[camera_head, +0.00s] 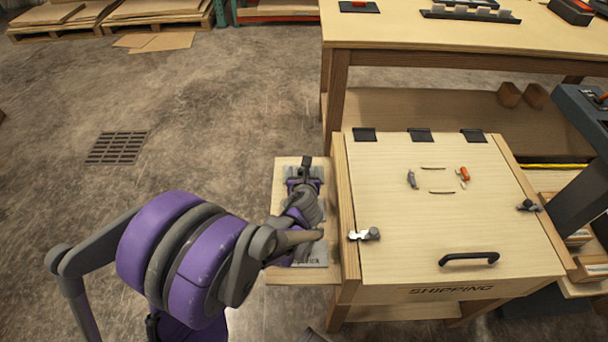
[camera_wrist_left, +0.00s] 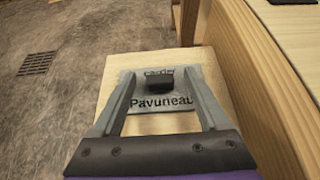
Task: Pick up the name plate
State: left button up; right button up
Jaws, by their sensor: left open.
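The name plate is a flat grey plate with dark lettering, "Pavuneau" readable in the left wrist view (camera_wrist_left: 160,112), and a black block-shaped knob (camera_wrist_left: 160,84) on it. It lies on a small light wooden side shelf (camera_wrist_left: 155,124). In the head view my left arm covers much of the plate (camera_head: 318,256). My left gripper (camera_wrist_left: 158,76) is open above the plate, with one finger on each side of the knob and gaps between. It also shows over the shelf in the head view (camera_head: 304,178). My right gripper is not in view.
A workbench (camera_head: 400,35) stands behind. The floor on the left is open, with a drain grate (camera_head: 117,147).

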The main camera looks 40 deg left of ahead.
pick_arm(q)
grip_shut()
jog(key=shift+r, duration=0.15)
